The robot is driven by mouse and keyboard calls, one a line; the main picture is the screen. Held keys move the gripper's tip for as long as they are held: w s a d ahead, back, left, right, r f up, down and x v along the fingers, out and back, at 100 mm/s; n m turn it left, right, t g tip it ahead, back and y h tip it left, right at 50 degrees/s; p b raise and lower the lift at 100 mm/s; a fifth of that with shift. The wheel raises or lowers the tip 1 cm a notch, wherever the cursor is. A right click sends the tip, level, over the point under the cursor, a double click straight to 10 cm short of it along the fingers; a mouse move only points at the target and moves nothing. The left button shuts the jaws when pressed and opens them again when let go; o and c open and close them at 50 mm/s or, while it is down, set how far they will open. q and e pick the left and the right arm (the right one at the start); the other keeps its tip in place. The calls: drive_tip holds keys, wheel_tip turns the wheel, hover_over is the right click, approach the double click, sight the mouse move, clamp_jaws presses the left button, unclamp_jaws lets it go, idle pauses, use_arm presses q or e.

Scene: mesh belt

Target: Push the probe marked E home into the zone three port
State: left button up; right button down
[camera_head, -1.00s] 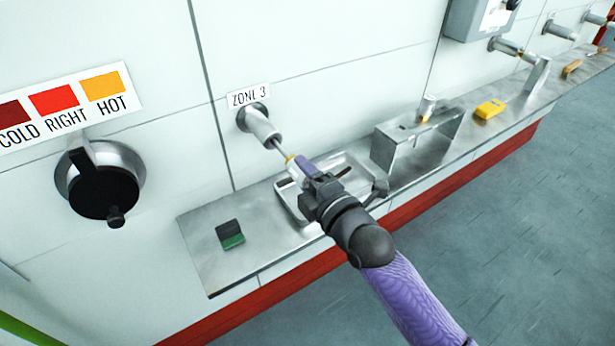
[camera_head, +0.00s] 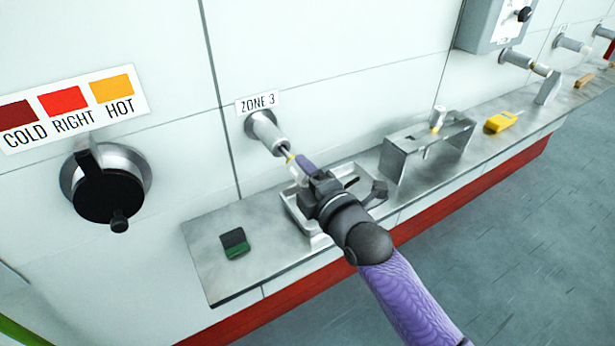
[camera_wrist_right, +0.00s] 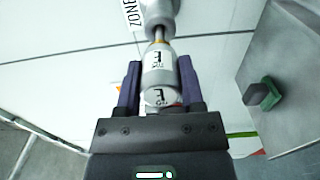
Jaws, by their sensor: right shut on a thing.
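The zone three port (camera_head: 266,132) is a grey tube standing out from the white wall under the "ZONE 3" label (camera_head: 257,103). My right gripper (camera_head: 306,170) is shut on the probe, just in front of the port. In the right wrist view the probe (camera_wrist_right: 158,72) is a white body marked E, held between the purple fingers (camera_wrist_right: 159,85). Its thin metal rod runs into the port's mouth (camera_wrist_right: 160,15). A short length of rod and a yellow collar show between the probe body and the port. My left gripper is not in view.
A steel shelf (camera_head: 215,281) runs along the wall with a red front edge. A metal tray (camera_head: 289,205) lies under my right gripper. A steel stand (camera_head: 398,160), a yellow device (camera_head: 500,122) and a green-and-black block (camera_head: 235,243) are on the shelf. A black knob (camera_head: 105,190) is at left.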

drive_tip(key=shift+b+x, duration=1.2)
drive_tip(key=shift+x, duration=0.4)
drive_tip(key=shift+c, duration=0.7)
unclamp_jaws()
drive_tip(key=shift+s+d, duration=0.1)
drive_tip(key=p+v, duration=0.3)
drive_tip(key=v, duration=0.6)
drive_tip(key=shift+s+d, duration=0.2)
drive_tip(key=shift+s, duration=0.1)
